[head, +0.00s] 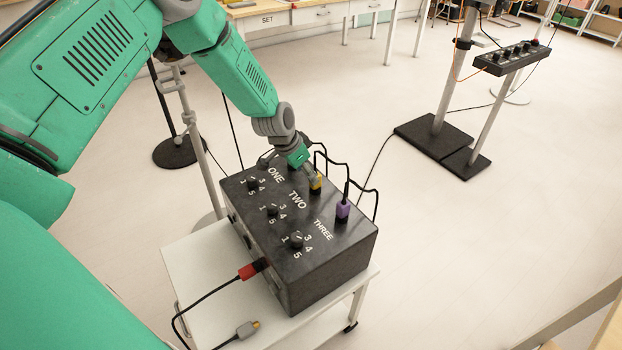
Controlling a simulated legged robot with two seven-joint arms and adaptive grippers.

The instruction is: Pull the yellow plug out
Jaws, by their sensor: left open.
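The yellow plug (316,184) is upright in the top of the black box (330,262), near the label TWO, with a black cable rising from it. My left gripper (311,176) reaches down from the upper left, with its fingertips right at the plug. The jaws are open. The picture is too small to tell whether the fingers touch the plug or stand on both sides of it. The gripper partly hides the plug. My right gripper is not in view.
A purple plug (343,210) stands in the box near THREE, and a red plug (249,271) sits in its side. Several knobs line the top. A loose grey plug (247,329) lies on the white cart (200,267). Black cables loop close behind the gripper.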

